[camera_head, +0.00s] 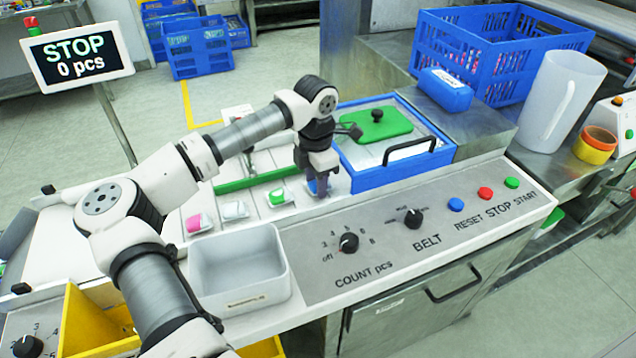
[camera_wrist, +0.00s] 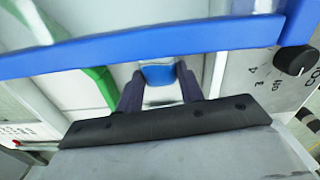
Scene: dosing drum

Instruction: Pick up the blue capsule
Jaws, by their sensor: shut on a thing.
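The blue capsule (camera_wrist: 157,75) shows between the two dark fingers of my gripper (camera_wrist: 158,90) in the wrist view. In the head view my gripper (camera_head: 318,188) points down at the right end of the row of packets, beside the blue-framed box. The fingers are shut on the capsule. In the head view the capsule is mostly hidden by the fingers. Whether it touches the surface below cannot be told.
A blue-framed box (camera_head: 362,180) with a green lid (camera_head: 378,125) stands just right of my gripper. Pink (camera_head: 198,222), white (camera_head: 235,210) and green (camera_head: 280,196) packets lie left of it. A grey bin (camera_head: 240,290) and a knob panel (camera_head: 400,245) are in front.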

